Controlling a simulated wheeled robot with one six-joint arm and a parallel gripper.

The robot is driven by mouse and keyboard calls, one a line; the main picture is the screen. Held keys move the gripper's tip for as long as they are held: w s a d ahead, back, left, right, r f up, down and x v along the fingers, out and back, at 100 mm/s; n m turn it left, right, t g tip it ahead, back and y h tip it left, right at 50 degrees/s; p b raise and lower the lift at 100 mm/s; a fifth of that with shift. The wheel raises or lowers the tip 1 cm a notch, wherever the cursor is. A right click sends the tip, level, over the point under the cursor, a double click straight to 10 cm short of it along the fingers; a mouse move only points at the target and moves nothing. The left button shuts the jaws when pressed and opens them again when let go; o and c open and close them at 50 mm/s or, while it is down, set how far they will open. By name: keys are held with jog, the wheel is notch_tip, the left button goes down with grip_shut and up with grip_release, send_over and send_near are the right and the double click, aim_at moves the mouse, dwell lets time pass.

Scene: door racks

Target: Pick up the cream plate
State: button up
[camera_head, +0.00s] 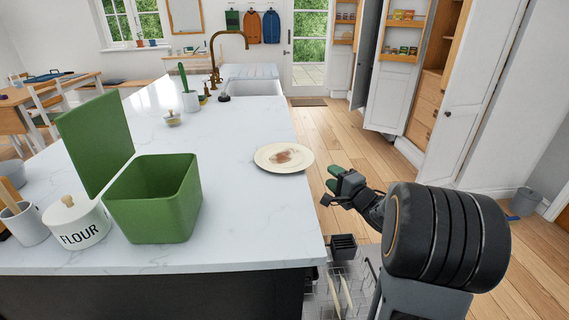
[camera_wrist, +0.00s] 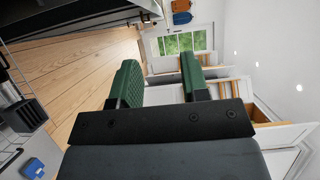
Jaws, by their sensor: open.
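The cream plate (camera_head: 270,157) lies flat on the white marble counter, close to its right edge, with a brown smear on its middle. My gripper (camera_head: 335,179) has green finger pads and is just right of the counter edge, to the right of and a little nearer than the plate, apart from it. In the wrist view the two green fingers (camera_wrist: 162,80) stand wide apart with nothing between them. The plate does not show in the wrist view.
An open green bin (camera_head: 150,205) and a flour jar (camera_head: 77,222) stand on the counter at left. A dishwasher rack (camera_head: 343,285) is pulled out below the counter edge. Cupboard doors (camera_head: 395,95) stand open at right. The counter around the plate is clear.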

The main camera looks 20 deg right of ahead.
aim_at(311, 158)
jog(key=b+x, duration=0.1)
jog(key=x, duration=0.9)
jog(key=shift+w+a+r+b, duration=0.1)
jog(key=shift+w+r+b, duration=0.05)
jog(key=shift+w+b, duration=0.2)
jog(key=shift+c, duration=0.2)
grip_shut()
jog(key=shift+r, duration=0.1)
